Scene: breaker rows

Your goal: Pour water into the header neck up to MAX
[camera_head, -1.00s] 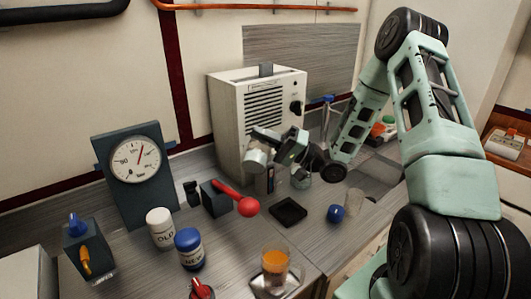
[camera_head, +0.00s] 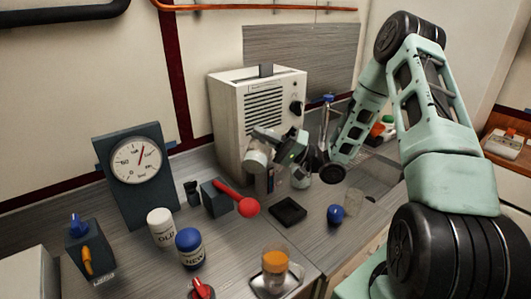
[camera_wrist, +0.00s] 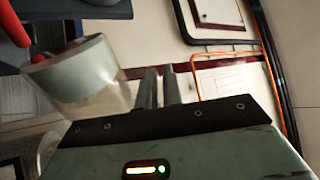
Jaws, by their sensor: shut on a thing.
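My gripper (camera_head: 287,150) is in front of the white louvred cabinet (camera_head: 227,115), raised above the counter. It is shut on a clear, greyish cup-like vessel (camera_head: 257,158), which sits at the left of the fingers. The vessel also shows in the wrist view (camera_wrist: 85,82), close beside the fingers and tilted. A slim clear upright tube (camera_head: 325,122) with a blue top stands right of the cabinet. I cannot tell whether it is the header neck, and no MAX mark is readable.
A dial gauge (camera_head: 137,162), a red-knobbed lever (camera_head: 247,206), OLD (camera_head: 161,230) and NEW (camera_head: 189,249) jars, and an amber-filled glass (camera_head: 274,268) stand on the left and front counter.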

